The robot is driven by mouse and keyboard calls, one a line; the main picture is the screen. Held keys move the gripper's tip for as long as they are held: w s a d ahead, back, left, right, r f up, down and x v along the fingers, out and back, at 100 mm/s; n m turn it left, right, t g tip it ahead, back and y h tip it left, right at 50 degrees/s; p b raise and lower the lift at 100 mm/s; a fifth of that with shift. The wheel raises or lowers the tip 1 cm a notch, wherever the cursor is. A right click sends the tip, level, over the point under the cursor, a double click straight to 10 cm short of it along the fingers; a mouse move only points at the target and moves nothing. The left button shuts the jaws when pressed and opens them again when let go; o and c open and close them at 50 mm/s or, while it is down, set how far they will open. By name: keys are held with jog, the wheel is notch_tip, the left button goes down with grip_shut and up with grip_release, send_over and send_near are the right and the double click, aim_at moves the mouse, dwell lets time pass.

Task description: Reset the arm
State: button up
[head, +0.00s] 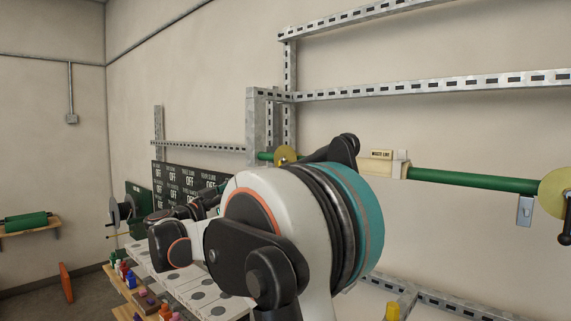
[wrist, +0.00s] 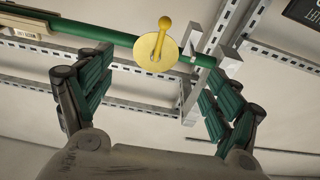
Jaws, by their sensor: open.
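My gripper shows in the wrist view (wrist: 155,95) with its two green-padded fingers spread wide apart and nothing between the pads. Beyond the fingers, a green pipe (wrist: 100,35) runs across the wrist view, with a yellow disc and handle (wrist: 158,48) on it. In the head view my arm, white and black with a teal band, fills the middle. It hides part of the bench and the rack. The gripper end of the arm is hard to make out there.
The green pipe (head: 470,180) crosses the slotted metal rack (head: 430,88) at the right, with a yellow wheel (head: 554,192) at its end. A dark board with "OFF" labels (head: 175,178) stands behind my arm.

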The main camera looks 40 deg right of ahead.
jog(key=shift+f, duration=0.1)
jog(key=s+a+f+n+t+y+b, duration=0.25)
jog(key=s+f+n+y+b, duration=0.45)
jog(key=f, duration=0.6)
jog(key=s+a+f+n+t+y+b, duration=0.1)
jog(key=s+a+f+n+y+b, duration=0.2)
jog(key=s+a+f, duration=0.4)
jog(key=s+a+f+n+t+y+b, duration=0.1)
jog(key=s+a+f+n+y+b, duration=0.2)
jog(key=f, duration=1.3)
jog(key=s+a+f+n+t+y+b, duration=0.1)
jog(key=s+a+f+n+y+b, duration=0.2)
jog(key=s+a+f+y+b, duration=0.4)
jog(key=s+a+f, duration=0.5)
jog(key=s+a, duration=0.1)
jog(key=a, duration=0.4)
jog(key=shift+a+f+n, duration=0.2)
jog(key=shift+a+n, duration=0.05)
jog(key=shift+n, duration=0.15)
